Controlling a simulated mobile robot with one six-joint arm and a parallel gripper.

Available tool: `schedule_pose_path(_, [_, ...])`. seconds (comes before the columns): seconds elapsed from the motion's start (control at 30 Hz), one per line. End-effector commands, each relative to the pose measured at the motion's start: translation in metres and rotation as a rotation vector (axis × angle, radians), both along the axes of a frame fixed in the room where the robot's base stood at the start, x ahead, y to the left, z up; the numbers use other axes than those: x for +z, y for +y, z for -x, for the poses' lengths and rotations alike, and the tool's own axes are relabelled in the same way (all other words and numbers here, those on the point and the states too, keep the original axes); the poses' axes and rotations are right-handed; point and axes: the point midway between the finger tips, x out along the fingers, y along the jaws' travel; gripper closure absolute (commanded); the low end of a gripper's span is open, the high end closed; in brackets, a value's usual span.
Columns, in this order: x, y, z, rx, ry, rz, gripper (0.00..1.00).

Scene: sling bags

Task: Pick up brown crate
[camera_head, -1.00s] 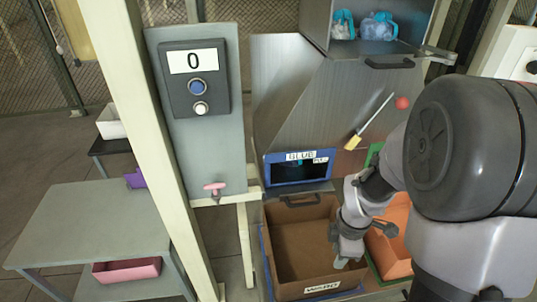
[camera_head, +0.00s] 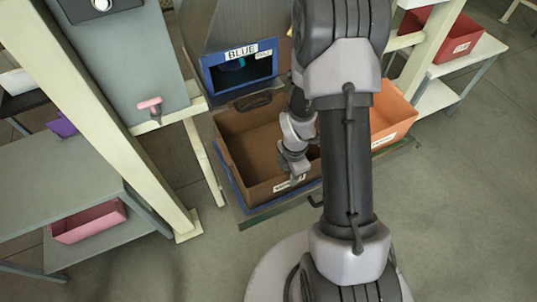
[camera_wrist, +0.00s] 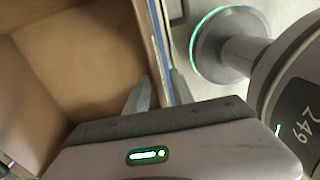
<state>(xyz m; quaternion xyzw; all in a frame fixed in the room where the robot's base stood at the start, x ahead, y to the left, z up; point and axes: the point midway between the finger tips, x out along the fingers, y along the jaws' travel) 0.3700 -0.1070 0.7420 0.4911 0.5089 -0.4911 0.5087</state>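The brown crate (camera_head: 230,165) is open-topped and empty, with a white label on its front wall. It sits on a blue-edged stand below the BLUE chute. My gripper (camera_head: 293,176) points down at the crate's front rim, near the label. In the wrist view, the crate's inside (camera_wrist: 85,55) fills the left. My gripper (camera_wrist: 160,92) has one finger inside the wall and what looks like the other just outside, with the rim between them. The fingers are fairly close together. Whether they press on the wall is unclear. My arm hides the crate's right part.
An orange crate (camera_head: 390,118) stands close on the right. The BLUE chute (camera_head: 240,70) is behind. A post (camera_head: 110,120) and a grey table with a pink bin (camera_head: 88,222) are at left. A red bin (camera_head: 440,38) is on a shelf at far right. The front floor is clear.

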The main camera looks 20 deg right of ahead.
Motion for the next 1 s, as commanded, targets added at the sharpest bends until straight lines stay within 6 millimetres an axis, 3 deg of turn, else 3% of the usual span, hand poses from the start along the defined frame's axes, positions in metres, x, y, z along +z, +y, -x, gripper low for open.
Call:
schedule_pose_path(0.03, [-0.009,-0.0001,0.0,-0.001,0.0,0.0,0.71])
schedule_pose_path(0.2, [-0.0056,-0.0003,-0.0003,-0.001,-0.001,0.0,0.71])
schedule_pose_path(0.37, [-0.0054,-0.0003,-0.0002,-0.001,-0.001,0.0,1.0])
schedule_pose_path(1.0, [-0.0054,-0.0003,-0.0002,-0.001,-0.001,0.0,1.0])
